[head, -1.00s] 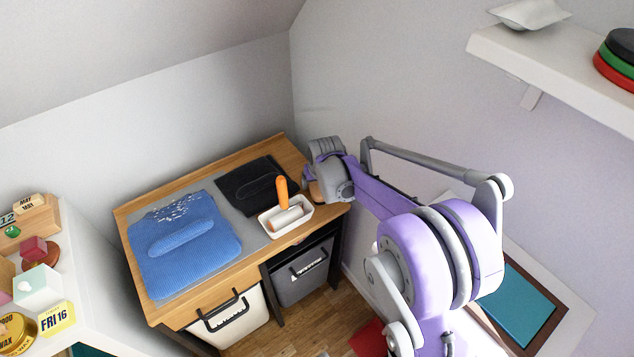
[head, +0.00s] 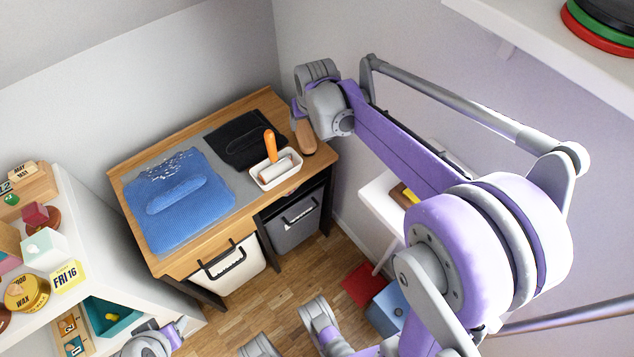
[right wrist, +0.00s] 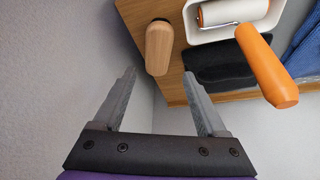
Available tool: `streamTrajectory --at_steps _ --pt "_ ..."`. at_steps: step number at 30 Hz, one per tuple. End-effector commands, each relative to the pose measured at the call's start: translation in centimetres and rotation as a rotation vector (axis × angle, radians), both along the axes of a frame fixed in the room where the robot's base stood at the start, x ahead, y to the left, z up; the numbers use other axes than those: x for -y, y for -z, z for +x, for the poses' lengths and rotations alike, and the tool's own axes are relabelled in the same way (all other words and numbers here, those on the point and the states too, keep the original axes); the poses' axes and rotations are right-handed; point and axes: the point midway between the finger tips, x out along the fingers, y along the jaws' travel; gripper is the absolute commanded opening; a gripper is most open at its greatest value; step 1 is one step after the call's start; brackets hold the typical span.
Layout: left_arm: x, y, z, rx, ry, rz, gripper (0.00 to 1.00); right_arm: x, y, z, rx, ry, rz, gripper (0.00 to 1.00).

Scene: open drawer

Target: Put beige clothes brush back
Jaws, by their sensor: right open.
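The beige clothes brush (head: 305,137) shows as a wooden handle at the right end of the desk, partly hidden by my right wrist in the head view. In the right wrist view its handle (right wrist: 158,47) is over the desk's edge, beside the white tray. My right gripper (right wrist: 159,75) is open and empty, its two fingers pointing toward the handle, one to each side of its near end. They do not seem to touch it. In the head view the right fingers are hidden. My left gripper's fingers are not seen.
A white tray (head: 258,183) holds a roller with an orange handle (head: 270,145), close beside the brush. The wall is close on the right.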

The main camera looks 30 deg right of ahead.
Motion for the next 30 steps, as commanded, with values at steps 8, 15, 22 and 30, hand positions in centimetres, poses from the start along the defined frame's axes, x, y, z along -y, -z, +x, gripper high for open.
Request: streamTrajectory --at_steps 8,15,22,30 --pt "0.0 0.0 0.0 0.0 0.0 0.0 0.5 -7.1 -0.4 -10.7 -0.001 -0.128 0.002 0.75" --pt "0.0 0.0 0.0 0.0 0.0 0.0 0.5 -11.6 2.6 -21.4 0.001 -0.252 0.003 0.75" --pt "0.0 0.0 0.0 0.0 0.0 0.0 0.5 -12.9 4.8 -25.6 0.003 -0.302 0.003 0.75" --pt "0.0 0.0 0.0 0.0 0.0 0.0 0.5 -13.0 4.9 -25.8 0.004 -0.305 0.002 0.75"
